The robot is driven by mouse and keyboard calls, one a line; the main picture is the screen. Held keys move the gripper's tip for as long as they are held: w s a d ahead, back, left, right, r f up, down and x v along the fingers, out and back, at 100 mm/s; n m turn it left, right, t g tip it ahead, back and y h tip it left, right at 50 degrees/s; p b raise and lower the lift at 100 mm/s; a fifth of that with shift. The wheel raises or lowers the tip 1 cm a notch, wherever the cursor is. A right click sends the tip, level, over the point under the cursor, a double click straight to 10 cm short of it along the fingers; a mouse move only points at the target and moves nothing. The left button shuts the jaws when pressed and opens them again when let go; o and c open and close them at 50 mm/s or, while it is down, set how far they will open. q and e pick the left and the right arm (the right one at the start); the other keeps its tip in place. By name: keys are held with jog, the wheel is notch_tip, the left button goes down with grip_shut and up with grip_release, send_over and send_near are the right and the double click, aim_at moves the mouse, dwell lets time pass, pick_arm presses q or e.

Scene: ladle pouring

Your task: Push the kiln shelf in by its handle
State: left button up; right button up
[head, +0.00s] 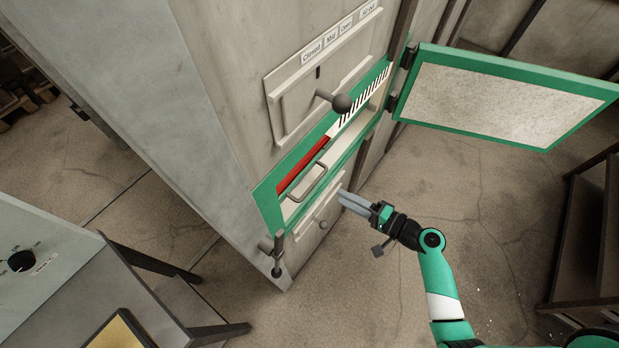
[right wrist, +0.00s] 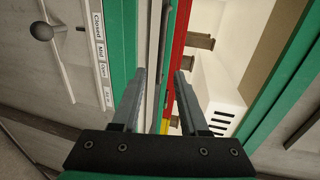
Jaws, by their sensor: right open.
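The kiln's green-framed opening (head: 270,201) shows in the head view, with its door (head: 505,92) swung open to the right. The pale kiln shelf (head: 338,150) sits in the opening, and its bar handle (head: 306,184) stands at the front. My right gripper (head: 341,195) is in front of the kiln, just right of and below the handle, apart from it. In the right wrist view its two fingers (right wrist: 160,72) are open and empty, with the green frame and a red strip beyond them. My left gripper is not in view.
A lever with a dark knob (head: 341,103) sticks out above the opening. A latch (head: 275,255) hangs at its lower left corner. A control box (head: 40,265) stands at left and a dark rack (head: 590,230) at right. The floor between kiln and rack is clear.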

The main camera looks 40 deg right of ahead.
aim_at(315, 182)
jog(key=b+x, duration=0.2)
jog(key=x, duration=0.9)
jog(key=shift+w, duration=0.15)
jog(key=shift+r, duration=0.1)
jog(key=shift+c, duration=0.3)
grip_shut()
dwell(0.4)
